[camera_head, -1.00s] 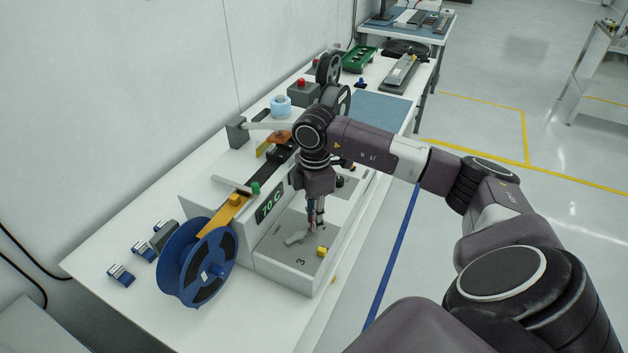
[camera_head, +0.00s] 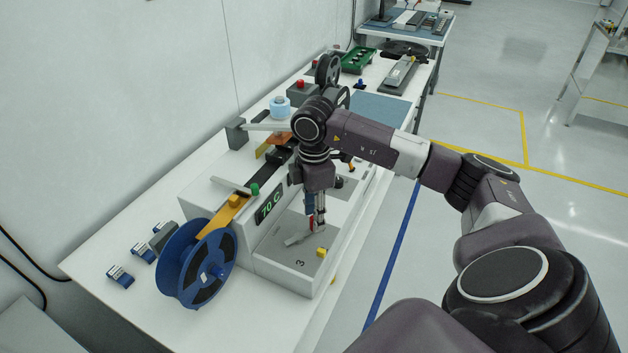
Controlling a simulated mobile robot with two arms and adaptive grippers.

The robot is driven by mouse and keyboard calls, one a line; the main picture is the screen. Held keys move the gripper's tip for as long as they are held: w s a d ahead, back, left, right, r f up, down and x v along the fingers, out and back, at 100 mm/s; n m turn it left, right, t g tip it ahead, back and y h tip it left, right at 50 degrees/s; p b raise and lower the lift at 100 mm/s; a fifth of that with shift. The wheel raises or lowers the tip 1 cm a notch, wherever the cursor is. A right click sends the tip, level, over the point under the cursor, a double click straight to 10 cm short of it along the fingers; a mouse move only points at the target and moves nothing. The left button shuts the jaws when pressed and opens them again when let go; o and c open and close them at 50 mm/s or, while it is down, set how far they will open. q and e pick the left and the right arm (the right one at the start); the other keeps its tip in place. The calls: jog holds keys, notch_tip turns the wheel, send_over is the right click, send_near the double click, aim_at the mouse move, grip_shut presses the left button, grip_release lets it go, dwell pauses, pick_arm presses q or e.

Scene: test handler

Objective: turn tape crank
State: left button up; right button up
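The test handler (camera_head: 215,184) is a pale machine on the bench with a green "70 C" display and a blue tape reel (camera_head: 196,268) at its near end. A grey crank-like bar (camera_head: 297,239) lies low over the bay marked 3, beside a small yellow block (camera_head: 321,253). My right gripper (camera_head: 316,228) points straight down at the right end of this bar. Its fingers look close together, but whether they grip the bar is too small to tell. The bar's right end is partly hidden by the fingers. My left gripper is out of view.
Several small blue-and-white parts (camera_head: 121,276) lie left of the reel. A red button box (camera_head: 301,92), a light blue roll (camera_head: 280,106) and a green tray (camera_head: 358,60) stand farther back.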

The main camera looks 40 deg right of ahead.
notch_tip(320, 180, up, 10)
jog(key=shift+r, duration=0.15)
dwell(0.7)
